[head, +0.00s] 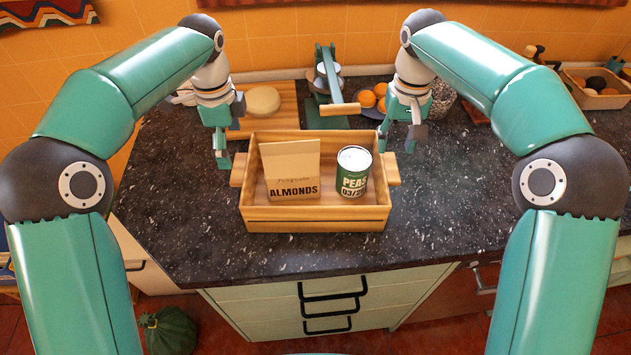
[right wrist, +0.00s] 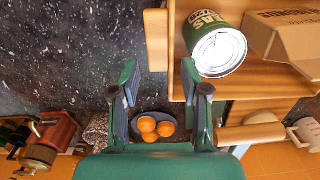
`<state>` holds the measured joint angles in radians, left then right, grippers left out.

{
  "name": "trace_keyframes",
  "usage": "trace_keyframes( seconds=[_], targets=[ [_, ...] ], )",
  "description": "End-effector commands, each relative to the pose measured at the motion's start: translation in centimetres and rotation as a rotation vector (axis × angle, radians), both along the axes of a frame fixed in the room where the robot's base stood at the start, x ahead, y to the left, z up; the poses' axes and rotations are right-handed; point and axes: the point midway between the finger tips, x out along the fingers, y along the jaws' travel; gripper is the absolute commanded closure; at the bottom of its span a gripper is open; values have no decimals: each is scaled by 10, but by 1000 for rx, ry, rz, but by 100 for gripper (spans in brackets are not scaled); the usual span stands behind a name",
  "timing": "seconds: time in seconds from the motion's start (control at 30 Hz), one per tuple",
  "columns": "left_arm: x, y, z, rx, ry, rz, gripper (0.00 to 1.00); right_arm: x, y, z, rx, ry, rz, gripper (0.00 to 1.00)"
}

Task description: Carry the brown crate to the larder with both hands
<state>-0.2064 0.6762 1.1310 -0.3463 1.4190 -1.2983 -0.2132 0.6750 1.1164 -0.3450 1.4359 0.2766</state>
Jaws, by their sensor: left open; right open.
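The brown wooden crate (head: 315,219) stands upright on the dark counter, with a handle block on its left side (head: 238,169) and right side (head: 391,169). It holds an almonds box (head: 292,172) and a green peas can (head: 353,173). My left gripper (head: 222,155) is open near the crate's left handle. My right gripper (head: 398,142) is open near the right handle. In the right wrist view, the open fingers (right wrist: 160,82) point toward the handle (right wrist: 156,40), which lies just beyond their tips. I cannot tell whether either gripper touches the crate.
Behind the crate are a cutting board (head: 282,100) with a pale round item, a green scale-like device (head: 328,90), and a plate of oranges (head: 368,98). A basket (head: 597,92) stands far right. Counter is clear in front and to the right. A green pumpkin (head: 169,331) lies on the floor.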

Motion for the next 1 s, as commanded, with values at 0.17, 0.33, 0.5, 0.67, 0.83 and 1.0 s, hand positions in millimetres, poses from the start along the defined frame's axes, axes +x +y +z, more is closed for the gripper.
trace_keyframes(
  seconds=[0.17,0.33,0.5,0.67,0.83,1.0],
  targets=[
    [-1,0,-36,0,4,0,0,-1,0,-36,-1,4,0,54],
    [0,0,-60,1,2,0,0,0,0,-60,0,3,0,54],
    [0,0,-73,1,1,-1,0,0,0,-73,0,0,0,54],
    [0,0,-76,0,-1,0,0,0,0,-76,0,0,0,54],
    [0,0,-76,0,-1,0,0,0,0,-76,0,0,0,54],
    [0,0,-76,0,-1,0,23,0,0,-76,0,0,0,78]
  ],
)
